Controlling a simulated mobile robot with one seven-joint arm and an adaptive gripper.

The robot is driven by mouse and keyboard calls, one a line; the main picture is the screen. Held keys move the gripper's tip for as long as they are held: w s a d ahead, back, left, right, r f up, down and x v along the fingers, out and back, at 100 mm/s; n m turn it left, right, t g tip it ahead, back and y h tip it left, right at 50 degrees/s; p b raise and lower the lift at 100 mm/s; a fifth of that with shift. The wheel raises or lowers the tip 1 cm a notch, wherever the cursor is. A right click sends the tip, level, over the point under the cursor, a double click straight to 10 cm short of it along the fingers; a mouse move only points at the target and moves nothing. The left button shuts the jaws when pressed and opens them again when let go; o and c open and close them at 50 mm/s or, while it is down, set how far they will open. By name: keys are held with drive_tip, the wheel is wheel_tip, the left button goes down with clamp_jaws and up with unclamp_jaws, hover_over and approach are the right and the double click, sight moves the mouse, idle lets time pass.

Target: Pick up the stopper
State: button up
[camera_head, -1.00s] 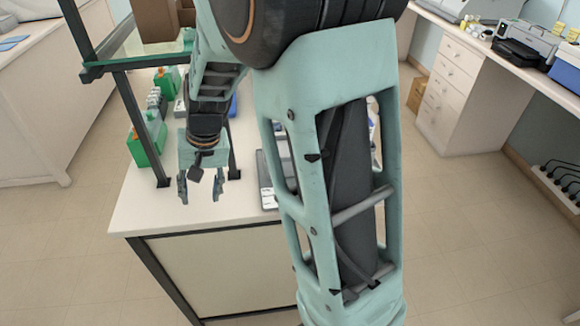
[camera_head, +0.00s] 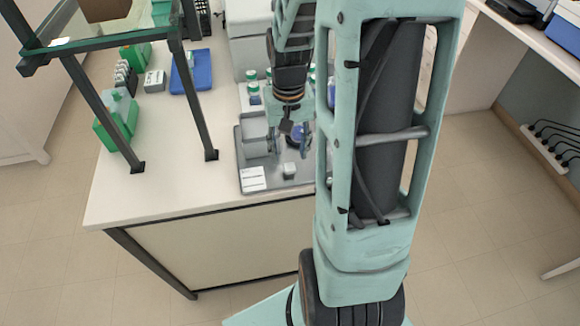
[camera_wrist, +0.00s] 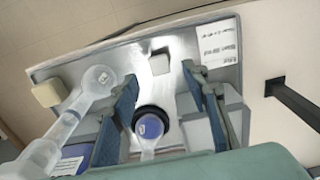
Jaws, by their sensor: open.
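In the wrist view a clear piece with a round, labelled head (camera_wrist: 149,127) sits at a dark round ring; it looks like the stopper, but I cannot be sure. A similar clear piece with a round head and long stem (camera_wrist: 100,80) is to its left, outside my fingers. My gripper (camera_wrist: 161,80) is open, with one finger either side of the dark ring and nothing held. In the head view my gripper (camera_head: 289,148) hangs low over the grey tray (camera_head: 270,186), around a dark blue round thing. The stopper cannot be made out there.
A small white block (camera_head: 290,170) and a printed card (camera_head: 253,179) are near the tray's front. A grey block (camera_head: 256,138) stands left of my gripper. Green-capped bottles (camera_head: 253,92) stand behind. A shelf post (camera_head: 196,85) rises at left. The counter's front left is clear.

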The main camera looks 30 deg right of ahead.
sight(290, 167)
drive_tip(key=shift+s+f, duration=0.1)
drive_tip(key=shift+f, duration=2.7)
drive_tip(key=c, duration=0.9)
drive_tip(key=shift+r, duration=0.15)
